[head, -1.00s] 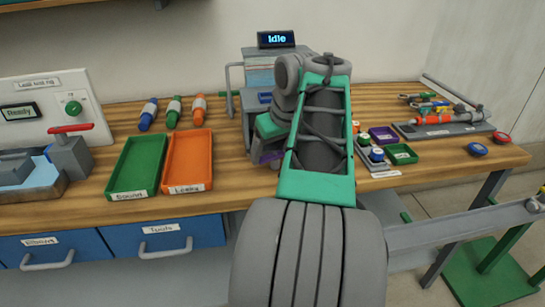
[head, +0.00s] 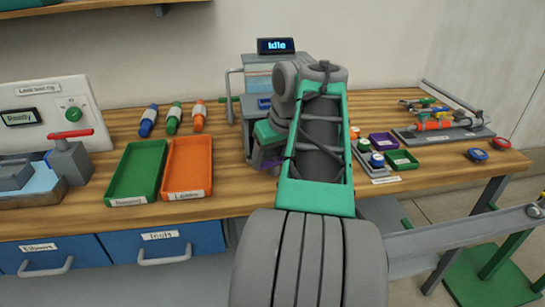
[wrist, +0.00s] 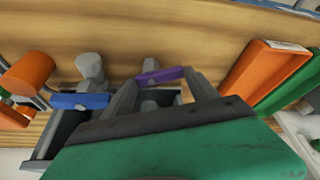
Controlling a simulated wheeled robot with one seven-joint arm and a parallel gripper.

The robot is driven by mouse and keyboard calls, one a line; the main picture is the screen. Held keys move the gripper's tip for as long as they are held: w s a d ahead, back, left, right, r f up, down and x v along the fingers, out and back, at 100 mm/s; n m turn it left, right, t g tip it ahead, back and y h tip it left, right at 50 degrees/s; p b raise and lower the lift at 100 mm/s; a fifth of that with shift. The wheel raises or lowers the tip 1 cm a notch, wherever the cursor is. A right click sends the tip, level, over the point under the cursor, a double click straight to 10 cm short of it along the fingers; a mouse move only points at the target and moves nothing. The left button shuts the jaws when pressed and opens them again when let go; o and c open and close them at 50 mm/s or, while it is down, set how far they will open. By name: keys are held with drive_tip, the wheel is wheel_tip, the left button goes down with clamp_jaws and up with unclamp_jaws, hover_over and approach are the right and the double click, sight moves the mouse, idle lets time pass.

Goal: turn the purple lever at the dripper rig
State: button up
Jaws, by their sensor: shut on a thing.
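The purple lever (wrist: 158,75) lies across the space between my two fingertips in the wrist view. My gripper (wrist: 161,82) is shut on it, with a finger at each end. In the head view a small purple piece (head: 270,164) shows beside my gripper, low on the grey rig (head: 251,140). My arm hides most of the rig's front. A display (head: 276,45) on top of the rig reads "Idle".
In the wrist view a blue lever (wrist: 80,101) sits left of the purple one, with an orange cylinder (wrist: 30,70) further left. The orange tray (head: 188,167) and green tray (head: 138,172) lie left of my arm. Small cups and bins stand to the right.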

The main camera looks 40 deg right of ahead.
drive_tip(key=shift+w+a+f+m+h+b, duration=0.1)
drive_tip(key=shift+f+m+h+b, duration=0.1)
drive_tip(key=shift+m+b, duration=0.3)
drive_tip(key=shift+w+a+f+m+h+b, duration=0.1)
drive_tip(key=shift+m+h+b, duration=0.1)
drive_tip(key=shift+m+b, duration=0.3)
drive_tip(key=shift+w+d+r+m+h+b, duration=0.1)
drive_tip(key=shift+m+h+b, duration=0.2)
drive_tip(key=shift+m+b, duration=0.35)
drive_tip(key=shift+r+m, duration=0.15)
drive_tip(key=shift+m, duration=0.1)
drive_tip(key=o, duration=1.1)
drive_tip(key=shift+g, duration=0.3)
drive_tip(key=shift+r, duration=0.15)
